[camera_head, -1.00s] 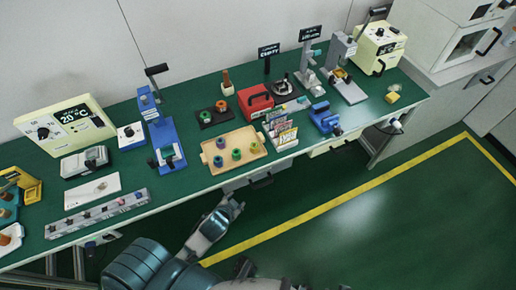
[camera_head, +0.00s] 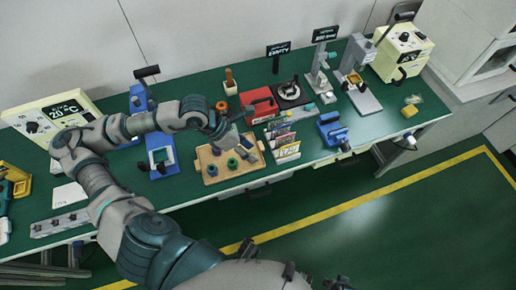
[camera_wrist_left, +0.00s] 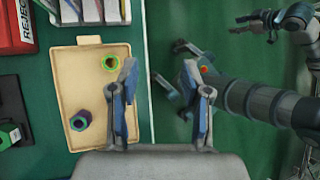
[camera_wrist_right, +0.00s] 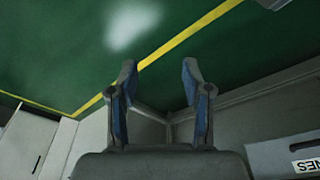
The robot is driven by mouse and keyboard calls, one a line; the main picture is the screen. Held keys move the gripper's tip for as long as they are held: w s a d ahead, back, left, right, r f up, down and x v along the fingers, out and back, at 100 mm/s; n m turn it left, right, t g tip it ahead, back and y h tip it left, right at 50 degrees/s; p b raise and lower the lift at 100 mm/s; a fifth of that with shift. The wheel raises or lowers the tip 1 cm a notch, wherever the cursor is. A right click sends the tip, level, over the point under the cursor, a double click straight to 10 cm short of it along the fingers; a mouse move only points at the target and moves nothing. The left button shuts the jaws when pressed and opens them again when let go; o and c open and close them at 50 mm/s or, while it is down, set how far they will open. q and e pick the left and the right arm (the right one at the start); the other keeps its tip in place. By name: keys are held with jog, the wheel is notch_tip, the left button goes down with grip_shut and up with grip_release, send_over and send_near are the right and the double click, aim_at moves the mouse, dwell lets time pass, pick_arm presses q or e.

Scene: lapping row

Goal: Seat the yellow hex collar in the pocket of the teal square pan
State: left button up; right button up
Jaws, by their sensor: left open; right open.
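I cannot clearly pick out the teal square pan.
A green collar (camera_head: 232,163) and a purple collar (camera_wrist_left: 84,115) also sit on the tray. A red bin (camera_head: 260,103) stands behind it, a card rack (camera_head: 285,145) to its right and a blue press (camera_head: 161,152) to its left. The floor in front is clear.

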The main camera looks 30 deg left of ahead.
pick_arm(q)
jog(key=w+a+y, duration=0.1)
jog(key=a+y, duration=0.3)
jog(key=a, duration=0.3)
jog(key=x, duration=0.5)
jog(key=b+x, duration=0.1)
jog(key=x, duration=0.5)
jog(key=shift+w+d+b, duration=0.15)
jog(key=shift+d+b, duration=0.1)
jog(key=shift+b, duration=0.05)
jog(key=shift+w+a+f, duration=0.15)
jog(key=shift+f, duration=0.35)
jog(key=x, duration=0.2)
jog(key=d+x, duration=0.1)
jog(key=x, duration=0.1)
jog(key=shift+w+f+b, duration=0.15)
jog(key=shift+b, duration=0.2)
jog(key=shift+d+f, duration=0.15)
jog(key=shift+d, duration=0.05)
jog(key=shift+a, duration=0.3)
grip_shut()
pick_arm(e)
jog(key=shift+t, duration=0.4)
jog(key=r, duration=0.2)
jog(key=w+r, duration=0.1)
jog(key=r, duration=0.2)
jog(key=shift+r, duration=0.15)
